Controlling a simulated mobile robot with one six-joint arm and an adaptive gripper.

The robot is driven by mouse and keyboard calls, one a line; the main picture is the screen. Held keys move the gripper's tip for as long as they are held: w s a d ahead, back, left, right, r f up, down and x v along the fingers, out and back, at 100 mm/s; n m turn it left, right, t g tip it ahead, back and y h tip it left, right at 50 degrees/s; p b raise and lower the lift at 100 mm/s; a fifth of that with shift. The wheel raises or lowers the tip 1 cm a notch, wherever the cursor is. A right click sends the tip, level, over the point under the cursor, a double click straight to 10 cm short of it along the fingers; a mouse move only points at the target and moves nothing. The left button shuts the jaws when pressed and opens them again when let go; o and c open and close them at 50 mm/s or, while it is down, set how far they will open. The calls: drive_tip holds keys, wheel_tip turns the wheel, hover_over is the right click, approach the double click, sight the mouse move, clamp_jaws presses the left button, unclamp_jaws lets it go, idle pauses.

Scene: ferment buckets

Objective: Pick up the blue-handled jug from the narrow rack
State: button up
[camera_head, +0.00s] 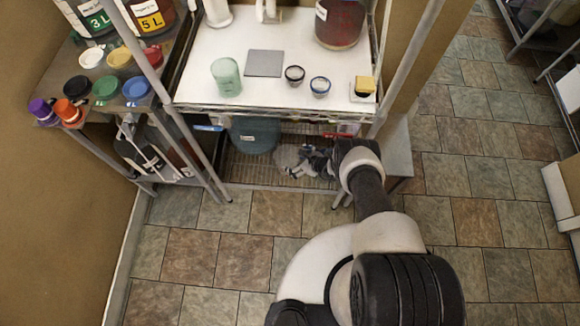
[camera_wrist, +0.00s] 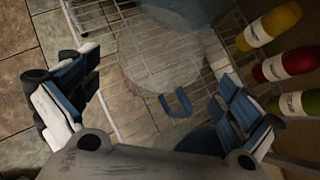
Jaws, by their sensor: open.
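The jug (camera_wrist: 150,62) is clear, with a blue handle (camera_wrist: 176,103). It stands on the low wire shelf of the narrow rack (camera_wrist: 112,30), and in the head view the clear jug (camera_head: 287,156) shows only partly, left of my gripper. My gripper (camera_head: 306,163) reaches in under the white top. In the wrist view my gripper (camera_wrist: 160,75) is open, one finger at the left and one at the right, with the blue handle between them in the picture. No contact with the handle shows.
A blue bucket (camera_head: 254,136) stands on the same shelf, left of the jug. Yellow (camera_wrist: 270,27), red (camera_wrist: 288,65) and green (camera_wrist: 296,103) bottles lie to the right in the wrist view. The white top (camera_head: 200,80) and rack posts (camera_head: 196,158) bound the space.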

drive_tip(key=b+x, duration=0.5)
drive_tip(key=x, duration=0.1)
drive_tip(key=shift+f, duration=0.45)
drive_tip(key=shift+a, duration=0.1)
drive_tip(key=shift+c, duration=0.5)
drive_tip(key=c, duration=1.1)
drive_tip(key=shift+o, duration=0.2)
drive_tip(key=shift+r, duration=0.1)
